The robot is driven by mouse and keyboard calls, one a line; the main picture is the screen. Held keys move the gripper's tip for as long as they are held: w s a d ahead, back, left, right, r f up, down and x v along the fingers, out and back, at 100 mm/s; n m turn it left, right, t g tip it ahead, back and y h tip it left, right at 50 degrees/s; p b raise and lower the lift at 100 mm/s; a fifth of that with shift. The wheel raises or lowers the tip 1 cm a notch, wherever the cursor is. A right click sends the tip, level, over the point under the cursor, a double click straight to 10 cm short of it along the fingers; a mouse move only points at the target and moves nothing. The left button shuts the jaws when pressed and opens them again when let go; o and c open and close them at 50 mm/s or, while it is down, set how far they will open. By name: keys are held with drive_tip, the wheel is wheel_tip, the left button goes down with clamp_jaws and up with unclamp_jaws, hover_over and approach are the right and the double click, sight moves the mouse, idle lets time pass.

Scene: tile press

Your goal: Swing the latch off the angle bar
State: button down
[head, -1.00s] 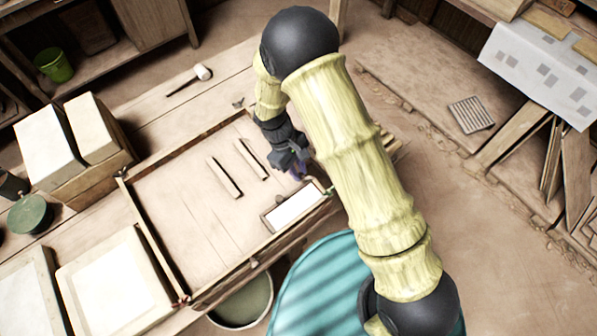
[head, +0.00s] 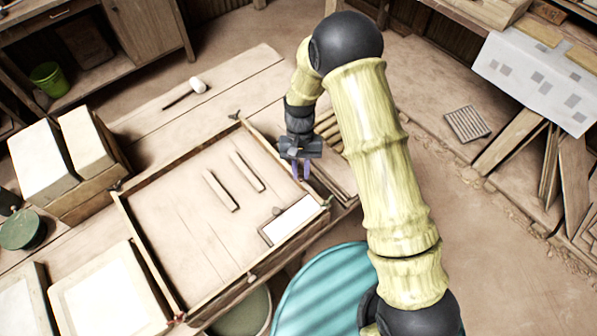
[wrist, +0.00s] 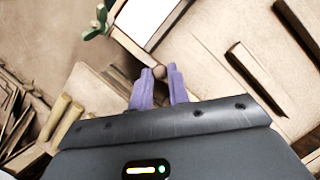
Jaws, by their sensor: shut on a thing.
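My gripper (head: 302,175) is over the right rim of the wooden press tray (head: 150,255), beside the white tile (head: 294,221). In the wrist view its purple fingers (wrist: 160,72) are close together, with a small round wooden knob (wrist: 158,73) between the tips. I take the knob as the latch's handle; the fingers hide the rest of the latch. A thin wooden edging, which looks like the angle bar (head: 262,238), runs beside the tile. Whether the latch overlaps it cannot be made out.
Two loose wooden strips (head: 221,191) lie inside the tray. A green wing-shaped piece (wrist: 97,22) is near the rim in the wrist view. A turquoise drum (head: 325,295) stands in front, and white blocks (head: 42,160) are at left.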

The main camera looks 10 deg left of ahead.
drive_tip(key=shift+w+d+m+y, duration=0.2)
drive_tip(key=shift+w+m+y, duration=0.1)
drive_tip(key=shift+m, duration=0.5)
drive_tip(key=c, duration=1.3)
unclamp_jaws()
drive_tip(key=shift+c, duration=0.2)
drive_tip(key=shift+r, duration=0.1)
drive_tip(key=b+v, duration=0.3)
drive_tip(key=v, duration=1.4)
drive_tip(key=shift+w+d, duration=0.1)
drive_tip(key=shift+d, duration=0.05)
